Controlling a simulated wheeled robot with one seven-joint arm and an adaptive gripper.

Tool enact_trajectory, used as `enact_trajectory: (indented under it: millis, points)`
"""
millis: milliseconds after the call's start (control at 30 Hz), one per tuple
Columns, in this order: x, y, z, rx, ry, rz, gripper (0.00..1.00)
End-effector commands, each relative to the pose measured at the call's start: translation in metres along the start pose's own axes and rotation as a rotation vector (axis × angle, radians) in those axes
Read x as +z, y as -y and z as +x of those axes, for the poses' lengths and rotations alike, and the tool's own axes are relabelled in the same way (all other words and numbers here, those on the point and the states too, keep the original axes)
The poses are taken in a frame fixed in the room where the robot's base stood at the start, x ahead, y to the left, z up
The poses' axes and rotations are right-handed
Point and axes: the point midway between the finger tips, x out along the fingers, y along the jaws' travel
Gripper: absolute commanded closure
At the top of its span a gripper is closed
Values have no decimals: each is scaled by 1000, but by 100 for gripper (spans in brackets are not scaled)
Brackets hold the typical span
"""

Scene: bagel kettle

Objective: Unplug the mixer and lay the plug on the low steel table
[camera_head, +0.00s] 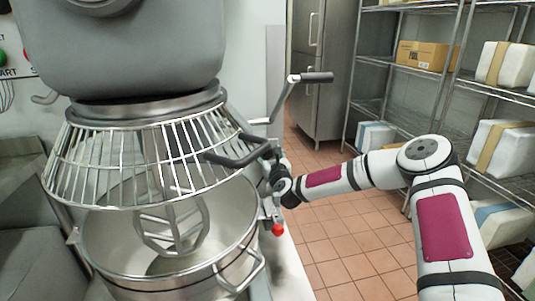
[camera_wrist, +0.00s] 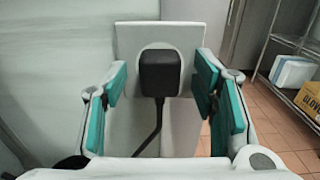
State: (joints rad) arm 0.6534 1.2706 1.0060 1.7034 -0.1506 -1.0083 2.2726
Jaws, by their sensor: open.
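In the wrist view a black plug (camera_wrist: 160,73) sits in a pale socket plate (camera_wrist: 188,38), and its dark cord hangs down from it. My gripper (camera_wrist: 160,88) is open, with its teal pads on either side of the plug and a gap on both sides. In the head view the grey mixer (camera_head: 125,45) stands at the left with its wire guard and steel bowl (camera_head: 110,240). My arm reaches in behind the bowl's right side; the plug is hidden there. Grey steel surfaces (camera_head: 30,215) show at the left edge; I cannot tell whether they are the low table.
A crank handle (camera_head: 316,77) and a dark lever (camera_head: 238,157) stick out right of the mixer near my wrist. A red knob (camera_head: 278,229) is beside the bowl. Wire shelves (camera_head: 400,105) with boxes and a steel cabinet (camera_head: 325,60) stand at the right. The tiled floor between is clear.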

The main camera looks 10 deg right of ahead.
Motion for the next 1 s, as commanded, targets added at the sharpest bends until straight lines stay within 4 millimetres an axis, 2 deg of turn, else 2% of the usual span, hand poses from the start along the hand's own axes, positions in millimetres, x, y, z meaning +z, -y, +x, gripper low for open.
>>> enact_trajectory:
  millis: [700, 933, 1000]
  points:
    - [0, 0, 0, 0, 0, -1, 47]
    - [0, 0, 0, 0, 0, 0, 99]
    - [0, 0, 0, 0, 0, 0, 100]
